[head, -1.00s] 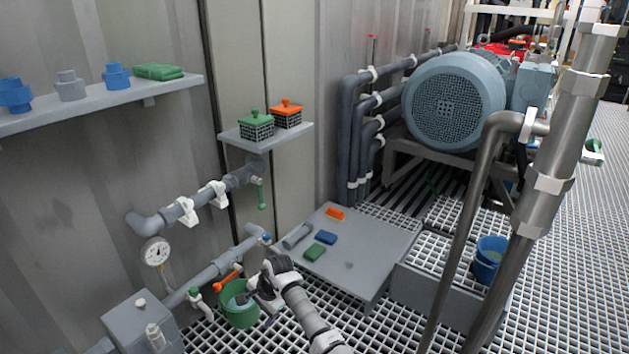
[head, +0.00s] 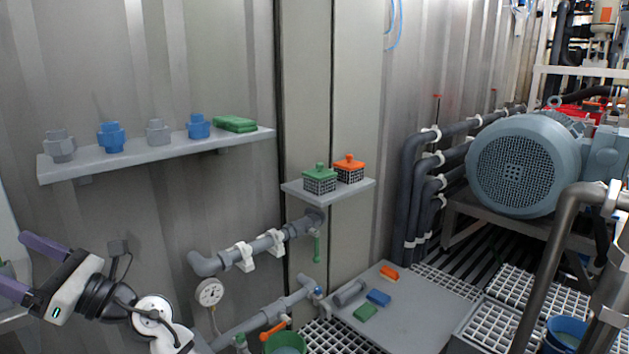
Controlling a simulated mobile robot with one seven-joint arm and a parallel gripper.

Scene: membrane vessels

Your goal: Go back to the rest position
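My gripper (head: 13,263) is at the lower left of the head view, raised in front of the wall and below the left shelf. Its two purple fingers point left and stand apart with nothing between them. The wrist and part of my arm show to its right, running down to the bottom edge. The gripper is clear of the shelf and pipes in the picture. The rest of the arm is out of view.
A wall shelf (head: 165,160) holds grey and blue fittings and a green cloth. A smaller shelf (head: 328,193) bears two baskets with green and orange lids. A green bucket (head: 284,342), pipes and a gauge (head: 209,292) are low down. A grey plate (head: 415,312) holds small blocks.

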